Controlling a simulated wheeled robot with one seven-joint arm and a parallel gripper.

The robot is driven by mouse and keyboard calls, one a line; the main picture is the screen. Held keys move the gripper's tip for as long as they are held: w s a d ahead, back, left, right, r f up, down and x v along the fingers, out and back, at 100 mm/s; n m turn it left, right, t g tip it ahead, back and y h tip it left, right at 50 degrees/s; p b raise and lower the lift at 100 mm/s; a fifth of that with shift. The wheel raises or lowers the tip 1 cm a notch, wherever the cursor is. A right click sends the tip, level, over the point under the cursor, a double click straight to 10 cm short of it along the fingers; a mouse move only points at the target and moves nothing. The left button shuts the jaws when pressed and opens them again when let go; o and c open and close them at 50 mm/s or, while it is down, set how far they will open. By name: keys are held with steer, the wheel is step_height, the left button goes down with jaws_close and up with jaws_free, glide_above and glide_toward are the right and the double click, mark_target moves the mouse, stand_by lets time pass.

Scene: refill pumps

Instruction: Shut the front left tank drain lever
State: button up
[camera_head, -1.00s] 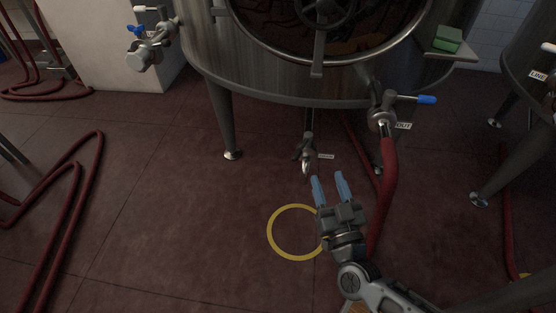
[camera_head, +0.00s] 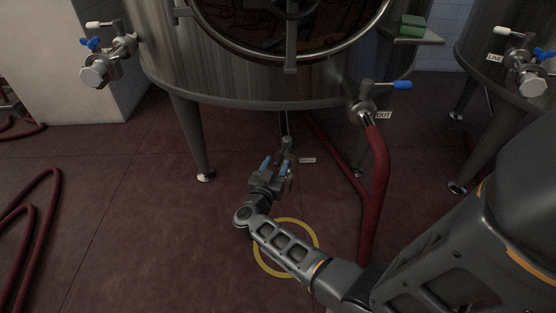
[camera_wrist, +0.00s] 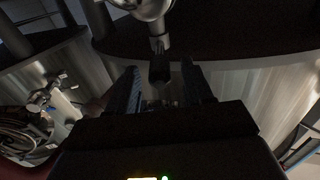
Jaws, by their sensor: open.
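The drain valve (camera_head: 287,146) hangs on a pipe under the front of the steel tank (camera_head: 250,85), beside a small white label (camera_head: 307,160). My gripper (camera_head: 276,164), with blue fingertips, is low in front of this valve and overlaps it in the head view. In the wrist view, the drain lever (camera_wrist: 160,68) is a dark grip on a bright metal stem. It reaches down toward the gap between the two open fingers of my gripper (camera_wrist: 160,82). Whether either finger touches it cannot be told. The lever is mostly hidden in the head view.
A red hose (camera_head: 375,185) runs down from the blue-handled outlet valve (camera_head: 362,108) right of my gripper. Tank legs (camera_head: 190,135) stand left and right. Another valve (camera_head: 104,65) sticks out at the left.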

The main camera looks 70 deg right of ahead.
mark_target(280, 157)
steer(key=shift+d+b, duration=0.5)
steer(key=shift+d, duration=1.7)
jaws_close()
